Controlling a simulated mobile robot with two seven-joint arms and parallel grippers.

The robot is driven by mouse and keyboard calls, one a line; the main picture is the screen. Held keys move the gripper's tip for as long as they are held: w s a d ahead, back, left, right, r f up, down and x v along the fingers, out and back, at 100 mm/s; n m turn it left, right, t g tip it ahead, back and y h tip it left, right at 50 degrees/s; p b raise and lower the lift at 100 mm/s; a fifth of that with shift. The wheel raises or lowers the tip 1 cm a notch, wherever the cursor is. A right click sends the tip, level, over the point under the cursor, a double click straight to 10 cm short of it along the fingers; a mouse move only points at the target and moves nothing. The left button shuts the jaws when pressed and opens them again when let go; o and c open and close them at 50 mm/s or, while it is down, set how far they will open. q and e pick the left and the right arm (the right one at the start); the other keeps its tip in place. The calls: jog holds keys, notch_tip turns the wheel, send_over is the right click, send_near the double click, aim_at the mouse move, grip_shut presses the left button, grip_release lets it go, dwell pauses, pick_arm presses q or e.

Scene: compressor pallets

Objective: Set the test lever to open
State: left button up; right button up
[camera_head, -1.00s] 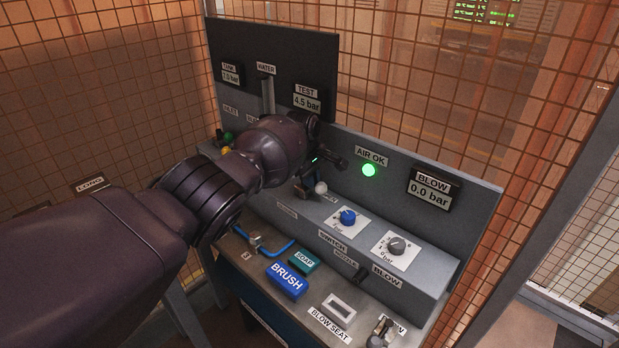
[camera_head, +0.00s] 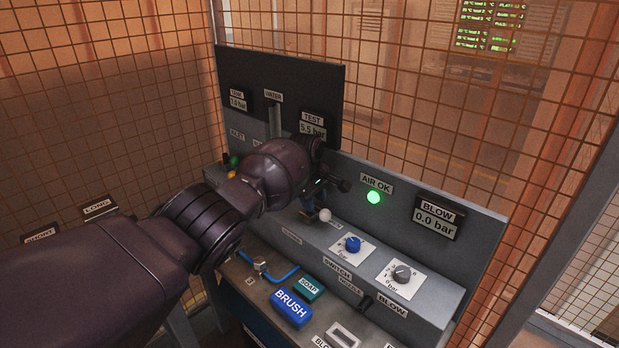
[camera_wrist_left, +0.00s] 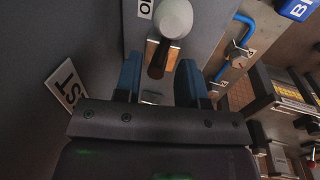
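The test lever has a pale ball knob (camera_head: 325,215), seen in the head view just beyond my left gripper (camera_head: 318,202). In the left wrist view the knob (camera_wrist_left: 173,17) and its dark shaft show at the top centre. My left gripper (camera_wrist_left: 159,75) has its two blue fingers apart, one on each side of the shaft's line; I cannot tell whether either touches it. The fingers are partly hidden by my wrist in the head view. The TEST display (camera_head: 312,125) appears to read 5.5 bar. My right gripper is not in view.
A blue knob (camera_head: 352,244) and a grey knob (camera_head: 401,273) stand right of the lever. A green lamp (camera_head: 373,197) is lit under AIR OK. The blue brush block (camera_head: 291,308) and green soap block (camera_head: 309,287) lie on the front shelf. Mesh fencing (camera_head: 430,80) surrounds the bench.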

pick_arm(q)
notch_tip(320, 180, up, 9)
jog(key=s+a+p, duration=0.1)
jog(key=p, duration=0.1)
jog(key=shift+s+a+r, duration=0.2)
